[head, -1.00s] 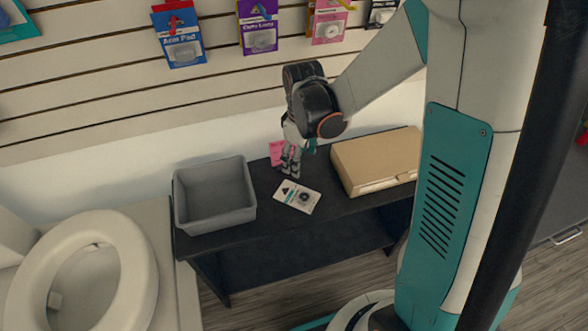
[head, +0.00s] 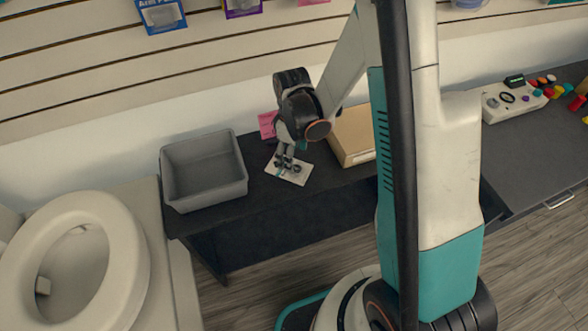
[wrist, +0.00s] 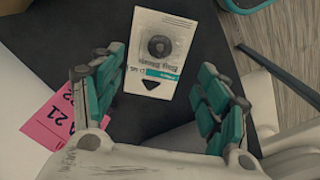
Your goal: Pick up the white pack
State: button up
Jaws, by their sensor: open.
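The white pack (head: 297,172) lies flat on the black bench (head: 262,200), between the grey bin and the cardboard box. In the wrist view the white pack (wrist: 161,50) shows a round dark part, printed text and a black triangle. My gripper (head: 283,163) is over the pack's left part in the head view and hides some of it. In the wrist view my gripper (wrist: 163,100) is open, with its teal-padded fingers apart on either side of the pack's near end. Nothing is between the pads but that end in view; I cannot tell the height gap.
A grey bin (head: 203,205) stands left on the bench and a cardboard box (head: 352,150) stands right. A pink tag (head: 267,124) is at the bench's back; a pink tag (wrist: 50,122) shows left in the wrist view. A white toilet seat (head: 125,250) is far left.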

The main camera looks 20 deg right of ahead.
jog(key=f, duration=0.1)
jog(key=f+b, duration=0.1)
jog(key=f, duration=0.1)
jog(key=f+b, duration=0.1)
jog(key=shift+d+f, duration=0.25)
jog(key=shift+f, duration=0.05)
jog(key=shift+r, duration=0.1)
jog(key=c, duration=1.2)
jog(key=shift+o, duration=0.2)
notch_tip(320, 180, up, 20)
jog(key=p, duration=0.7)
